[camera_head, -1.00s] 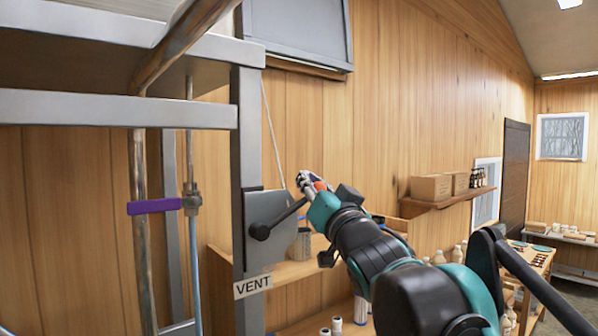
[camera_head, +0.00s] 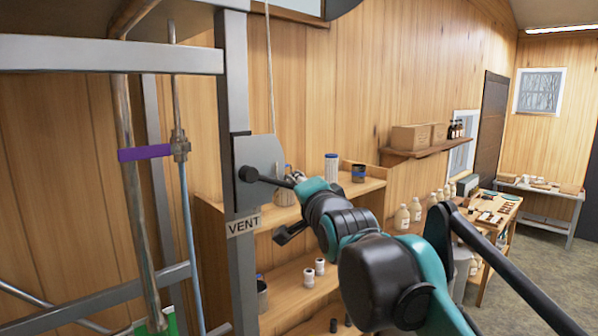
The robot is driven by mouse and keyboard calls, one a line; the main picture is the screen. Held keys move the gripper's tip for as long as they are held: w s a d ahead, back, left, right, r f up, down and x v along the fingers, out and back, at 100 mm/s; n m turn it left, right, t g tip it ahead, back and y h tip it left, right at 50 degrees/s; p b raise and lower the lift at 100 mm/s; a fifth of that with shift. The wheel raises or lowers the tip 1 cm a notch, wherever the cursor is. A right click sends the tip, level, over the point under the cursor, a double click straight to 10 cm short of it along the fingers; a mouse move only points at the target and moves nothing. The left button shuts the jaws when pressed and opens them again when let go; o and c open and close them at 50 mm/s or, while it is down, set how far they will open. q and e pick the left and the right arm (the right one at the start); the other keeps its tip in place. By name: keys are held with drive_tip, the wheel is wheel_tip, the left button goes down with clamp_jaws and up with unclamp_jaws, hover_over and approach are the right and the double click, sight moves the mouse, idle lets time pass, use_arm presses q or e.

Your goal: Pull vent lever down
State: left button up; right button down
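The vent lever (camera_head: 269,181) is a dark rod with a round black knob at its left end. The rod runs right from the knob and slopes slightly down. My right gripper (camera_head: 294,179) is at the rod's right end, touching or very close to it. Its fingers are small and partly hidden by my wrist, so I cannot tell whether they grip the rod. My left gripper is out of view.
A metal frame with pipes and a purple-handled valve (camera_head: 146,153) stands at the left. Behind my arm is a wooden shelf (camera_head: 350,187) with canisters. Jugs (camera_head: 402,217) and a work table stand to the right. Floor shows clear at the far right.

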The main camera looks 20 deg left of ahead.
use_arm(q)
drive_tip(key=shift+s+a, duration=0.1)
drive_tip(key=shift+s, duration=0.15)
use_arm(e)
drive_tip(key=shift+s+a+f+m+g+h, duration=0.2)
drive_tip(key=shift+s+f+m, duration=0.1)
drive_tip(key=shift+f+m, duration=0.25)
drive_tip(key=shift+s+a+f+m+g+h, duration=0.1)
drive_tip(key=shift+s+f+m+g, duration=0.2)
drive_tip(key=shift+f, duration=0.45)
drive_tip(key=c, duration=1.2)
unclamp_jaws()
drive_tip(key=shift+d, duration=0.1)
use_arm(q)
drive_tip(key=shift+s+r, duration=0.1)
use_arm(e)
drive_tip(key=shift+s+d+r, duration=0.1)
drive_tip(key=shift+s+d, duration=0.05)
drive_tip(key=v, duration=1.2)
drive_tip(key=shift+f, duration=0.25)
